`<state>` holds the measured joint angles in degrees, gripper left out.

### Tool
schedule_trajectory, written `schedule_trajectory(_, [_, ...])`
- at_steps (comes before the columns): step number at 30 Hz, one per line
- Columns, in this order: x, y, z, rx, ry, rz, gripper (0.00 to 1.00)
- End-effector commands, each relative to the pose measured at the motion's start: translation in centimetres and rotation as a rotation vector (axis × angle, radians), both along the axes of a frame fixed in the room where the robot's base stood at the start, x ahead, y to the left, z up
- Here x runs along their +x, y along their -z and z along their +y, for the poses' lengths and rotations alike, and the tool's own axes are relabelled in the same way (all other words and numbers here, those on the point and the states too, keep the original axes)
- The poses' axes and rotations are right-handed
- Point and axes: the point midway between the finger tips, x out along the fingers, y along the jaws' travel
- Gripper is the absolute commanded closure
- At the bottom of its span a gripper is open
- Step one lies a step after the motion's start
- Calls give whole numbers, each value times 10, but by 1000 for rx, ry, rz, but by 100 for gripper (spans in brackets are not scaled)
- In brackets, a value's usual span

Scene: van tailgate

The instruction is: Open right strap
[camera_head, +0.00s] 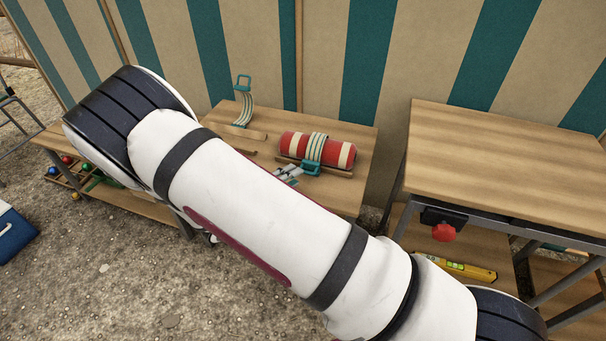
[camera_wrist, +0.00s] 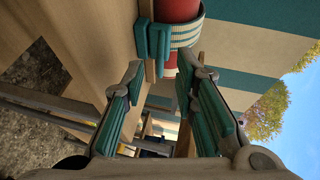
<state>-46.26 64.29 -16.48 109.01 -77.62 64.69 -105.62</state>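A red roll (camera_head: 335,152) with pale bands lies in a wooden cradle on the left bench. The right strap (camera_head: 317,147), striped teal and white, lies over the roll, with its teal buckle (camera_head: 311,168) at the front. My gripper (camera_head: 292,174) is just in front of the right strap's buckle, mostly hidden by my arm. In the wrist view my gripper (camera_wrist: 160,66) is open, with nothing between the fingers; the buckle (camera_wrist: 153,42) is just beyond the fingertips, apparently apart from them.
A striped canvas wall (camera_head: 420,50) stands close behind the benches. A second, higher bench (camera_head: 500,155) at right has a red knob (camera_head: 444,232) at its front and a yellow level (camera_head: 465,270) on its shelf. Coloured balls (camera_head: 70,160) lie at far left. A blue cooler (camera_head: 12,235) stands on the gravel.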

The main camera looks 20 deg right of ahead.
Motion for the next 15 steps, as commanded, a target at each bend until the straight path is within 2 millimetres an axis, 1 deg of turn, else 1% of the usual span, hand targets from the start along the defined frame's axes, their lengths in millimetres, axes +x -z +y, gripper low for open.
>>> schedule_trajectory(1, [5,4,-9,-1,3,0,73])
schedule_trajectory(3, [11,6,-19,-1,3,0,73])
schedule_trajectory(6, [18,9,-30,0,2,0,73])
schedule_trajectory(10, [24,11,-40,0,2,-1,73])
schedule_trajectory(15, [27,11,-44,1,0,0,73])
